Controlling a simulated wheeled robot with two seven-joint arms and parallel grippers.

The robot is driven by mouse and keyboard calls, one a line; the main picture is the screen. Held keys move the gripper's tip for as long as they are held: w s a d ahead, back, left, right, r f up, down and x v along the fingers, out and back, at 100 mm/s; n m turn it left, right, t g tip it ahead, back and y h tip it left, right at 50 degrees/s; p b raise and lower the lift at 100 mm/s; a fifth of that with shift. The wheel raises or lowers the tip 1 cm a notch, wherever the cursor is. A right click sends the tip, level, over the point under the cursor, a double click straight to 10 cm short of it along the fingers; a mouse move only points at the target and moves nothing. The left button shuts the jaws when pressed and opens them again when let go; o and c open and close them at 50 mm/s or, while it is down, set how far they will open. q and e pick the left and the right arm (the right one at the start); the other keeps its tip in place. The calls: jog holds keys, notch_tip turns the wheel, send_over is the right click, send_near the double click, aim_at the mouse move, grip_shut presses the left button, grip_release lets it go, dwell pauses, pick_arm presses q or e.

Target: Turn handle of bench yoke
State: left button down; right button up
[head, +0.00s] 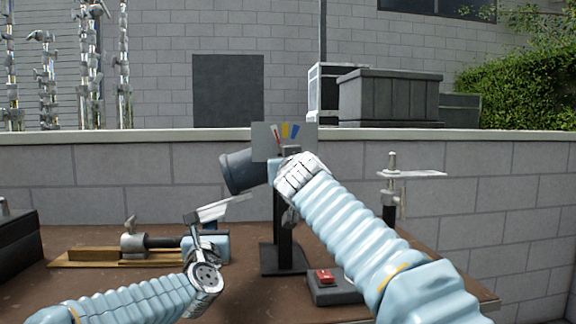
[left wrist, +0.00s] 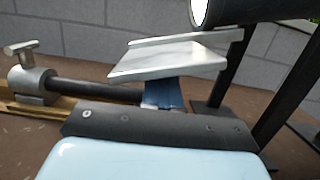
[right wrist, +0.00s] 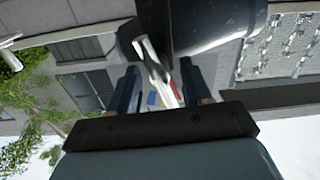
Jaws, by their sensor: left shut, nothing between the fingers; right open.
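The yoke looks like a dark cylinder (head: 242,172) on a black stand (head: 277,235) at the middle of the bench. In the right wrist view a slim silver handle (right wrist: 158,70) stands out in front of the cylinder (right wrist: 205,22). My right gripper (right wrist: 158,82) is open, with its blue fingers on either side of this handle; I cannot tell whether they touch it. In the head view my right arm hides the handle. My left gripper (left wrist: 163,95) is shut and empty, low left of the stand. A flat silver piece (left wrist: 170,58) partly hides its fingers.
A panel with coloured marks (head: 284,133) is behind the yoke. A silver clamp (head: 132,240) with a black rod sits on a wooden board at left. A red button box (head: 325,277) is near my right arm. A post with a flat lever (head: 391,185) stands at right.

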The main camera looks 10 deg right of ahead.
grip_shut()
jog(key=shift+n, duration=0.3)
jog(key=n, duration=1.3)
jog(key=shift+f+n, duration=0.1)
jog(key=shift+n, duration=0.2)
dwell(0.4)
grip_release()
